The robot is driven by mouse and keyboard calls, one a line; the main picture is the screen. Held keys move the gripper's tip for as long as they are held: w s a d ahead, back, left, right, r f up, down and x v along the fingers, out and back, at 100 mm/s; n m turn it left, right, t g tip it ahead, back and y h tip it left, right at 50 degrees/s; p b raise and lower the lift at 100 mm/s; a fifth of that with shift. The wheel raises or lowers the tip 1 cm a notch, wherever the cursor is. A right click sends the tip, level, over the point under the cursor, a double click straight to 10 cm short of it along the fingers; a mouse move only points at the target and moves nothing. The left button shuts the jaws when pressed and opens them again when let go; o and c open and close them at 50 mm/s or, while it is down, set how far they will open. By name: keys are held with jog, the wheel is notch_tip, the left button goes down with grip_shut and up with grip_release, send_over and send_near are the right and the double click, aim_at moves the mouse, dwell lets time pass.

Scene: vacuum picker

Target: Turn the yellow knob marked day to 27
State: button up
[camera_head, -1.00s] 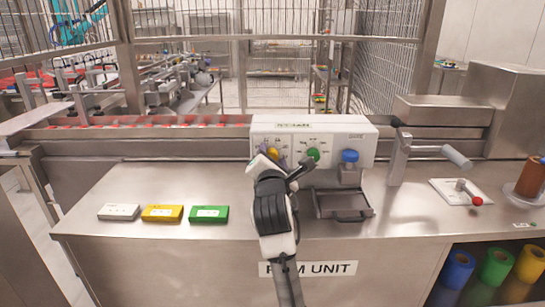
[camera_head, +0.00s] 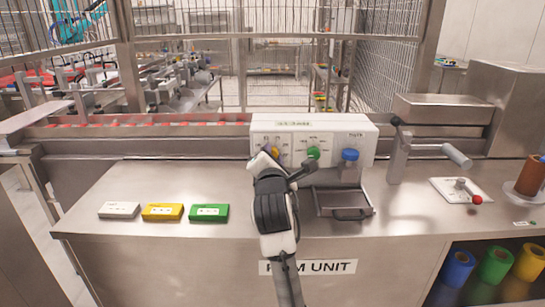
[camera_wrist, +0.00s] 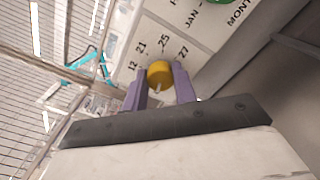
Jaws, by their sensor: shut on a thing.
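The yellow day knob (camera_head: 275,152) is at the left of the white control box (camera_head: 325,126), partly hidden by my gripper (camera_head: 277,160). In the wrist view, the yellow knob (camera_wrist: 160,74) sits between the two purple fingers of my gripper (camera_wrist: 161,84), which is shut on it. The printed numbers 12, 21, 25 and 27 curve around the knob, with 27 near the right finger. A small pale mark shows on the knob's near side, but I cannot tell which number the knob points to.
A green knob (camera_head: 313,152) and a blue knob (camera_head: 350,155) are to the right on the same box. A dark tray (camera_head: 343,202) lies below. White, yellow (camera_head: 162,212) and green blocks lie on the counter at left. A lever stand (camera_head: 398,160) is at right.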

jog(key=n+p, duration=0.2)
jog(key=n, duration=1.2)
jog(key=n+p, duration=0.2)
jog(key=n, duration=1.2)
jog(key=shift+a+f, duration=0.15)
jog(key=shift+a, duration=0.05)
dwell(1.3)
dwell(0.5)
jog(key=o, duration=1)
jog(key=shift+c, duration=0.2)
